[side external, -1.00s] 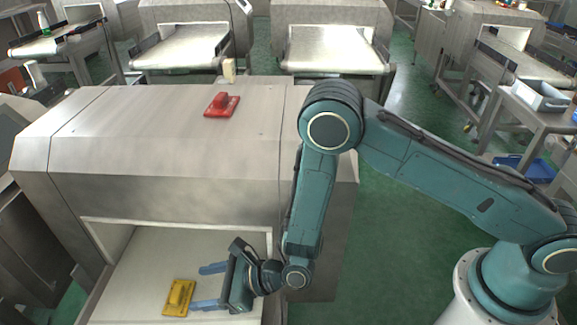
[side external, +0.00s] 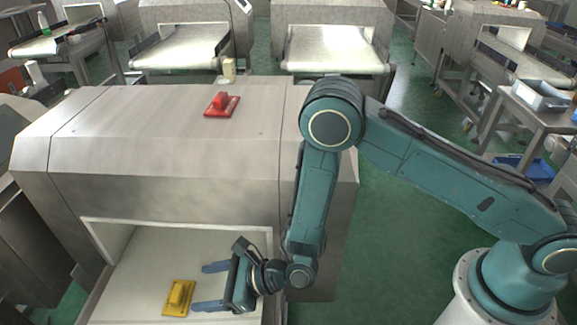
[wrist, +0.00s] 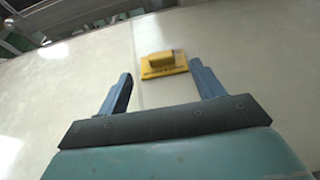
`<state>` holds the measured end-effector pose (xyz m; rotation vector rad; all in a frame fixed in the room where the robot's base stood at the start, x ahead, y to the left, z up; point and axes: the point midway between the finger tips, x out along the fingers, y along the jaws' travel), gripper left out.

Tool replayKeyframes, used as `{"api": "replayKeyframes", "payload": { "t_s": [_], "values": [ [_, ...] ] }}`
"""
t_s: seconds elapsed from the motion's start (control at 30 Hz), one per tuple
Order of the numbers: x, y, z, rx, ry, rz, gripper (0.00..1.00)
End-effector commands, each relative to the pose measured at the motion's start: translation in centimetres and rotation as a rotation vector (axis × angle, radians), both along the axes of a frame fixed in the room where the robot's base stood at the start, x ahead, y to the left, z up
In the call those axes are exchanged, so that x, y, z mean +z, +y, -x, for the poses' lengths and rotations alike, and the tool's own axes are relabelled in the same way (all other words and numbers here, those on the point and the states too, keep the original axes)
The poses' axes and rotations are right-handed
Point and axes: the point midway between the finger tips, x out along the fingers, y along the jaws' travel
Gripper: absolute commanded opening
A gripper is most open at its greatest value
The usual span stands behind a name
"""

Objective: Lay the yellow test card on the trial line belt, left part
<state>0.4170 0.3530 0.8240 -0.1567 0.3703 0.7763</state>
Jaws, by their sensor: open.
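The yellow test card (side external: 179,298), a flat plate with a raised grip block, lies flat on the pale belt (side external: 146,262) at the mouth of the metal detector. My gripper (side external: 207,287) is open and empty, just right of the card in the side view, with its blue fingers pointing left. In the wrist view the yellow card (wrist: 163,65) lies beyond the gap between the two fingertips (wrist: 161,80), a little toward the right finger. The fingers look apart from the card.
A red test card (side external: 222,105) lies on top of the metal detector housing (side external: 150,125), with a small beige block (side external: 229,69) behind it. The housing stands over the belt. Other belt machines (side external: 335,48) stand in the background. The belt around the card is clear.

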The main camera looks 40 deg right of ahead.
Motion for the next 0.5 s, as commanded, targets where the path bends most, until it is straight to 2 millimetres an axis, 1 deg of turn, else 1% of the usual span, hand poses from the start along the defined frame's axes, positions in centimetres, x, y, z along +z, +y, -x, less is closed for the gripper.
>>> {"api": "replayKeyframes", "payload": {
  "t_s": [0.27,0.5],
  "values": [
    [0.20,-0.07,0.13,0.046,-0.070,0.080,0.67],
    [0.68,-0.18,0.40,0.157,-0.233,0.264,0.67]
  ]
}}
